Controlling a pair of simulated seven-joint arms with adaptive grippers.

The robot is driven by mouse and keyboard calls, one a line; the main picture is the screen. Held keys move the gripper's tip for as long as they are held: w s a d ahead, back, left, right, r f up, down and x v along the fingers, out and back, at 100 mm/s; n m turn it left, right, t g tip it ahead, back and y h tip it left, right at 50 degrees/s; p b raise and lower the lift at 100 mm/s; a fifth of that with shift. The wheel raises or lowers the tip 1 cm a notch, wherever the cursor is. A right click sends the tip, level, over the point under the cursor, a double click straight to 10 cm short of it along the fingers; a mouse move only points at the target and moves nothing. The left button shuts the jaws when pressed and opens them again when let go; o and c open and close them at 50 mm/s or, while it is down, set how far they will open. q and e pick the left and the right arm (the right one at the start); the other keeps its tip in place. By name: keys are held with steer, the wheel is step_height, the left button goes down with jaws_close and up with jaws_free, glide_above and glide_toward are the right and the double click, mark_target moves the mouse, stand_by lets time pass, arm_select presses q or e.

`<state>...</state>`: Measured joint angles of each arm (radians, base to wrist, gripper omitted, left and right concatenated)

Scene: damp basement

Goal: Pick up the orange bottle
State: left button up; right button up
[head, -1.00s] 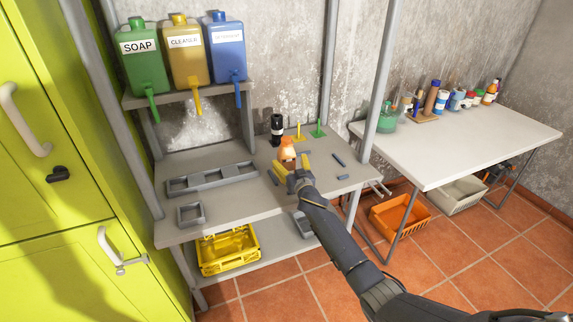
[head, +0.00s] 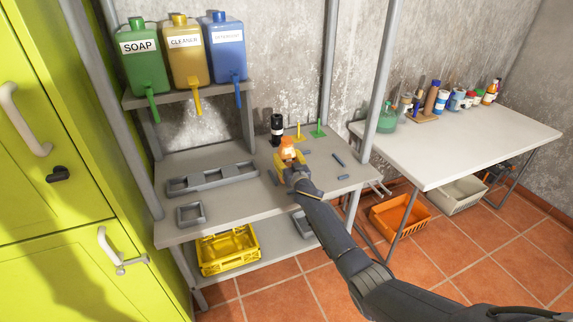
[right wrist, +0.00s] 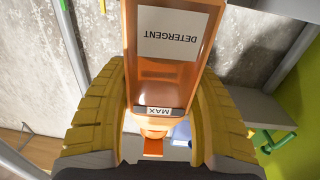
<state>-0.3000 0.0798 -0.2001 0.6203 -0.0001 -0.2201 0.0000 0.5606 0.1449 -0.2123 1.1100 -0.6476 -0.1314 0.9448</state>
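The orange bottle (head: 288,146) stands on the grey workbench, near the black bottle. In the right wrist view the orange bottle (right wrist: 170,75) fills the middle, with a DETERGENT label and a MAX mark upside down. My right gripper (head: 288,160) has its yellow fingers on either side of the bottle. In the right wrist view the fingers (right wrist: 163,75) line up with the bottle's edges, and I cannot tell if both press on it. No lift off the bench shows. My left gripper is not in view.
A black bottle (head: 277,130) and yellow (head: 298,134) and green (head: 318,130) pegs stand behind. Grey trays (head: 212,178) lie left on the workbench (head: 240,208). Soap, cleaner and blue dispensers (head: 226,48) sit on the shelf above. A white table (head: 465,140) stands at right.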

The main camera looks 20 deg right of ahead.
steer(key=c, duration=0.8)
steer(key=shift+c, duration=0.8)
steer(key=shift+r, duration=0.15)
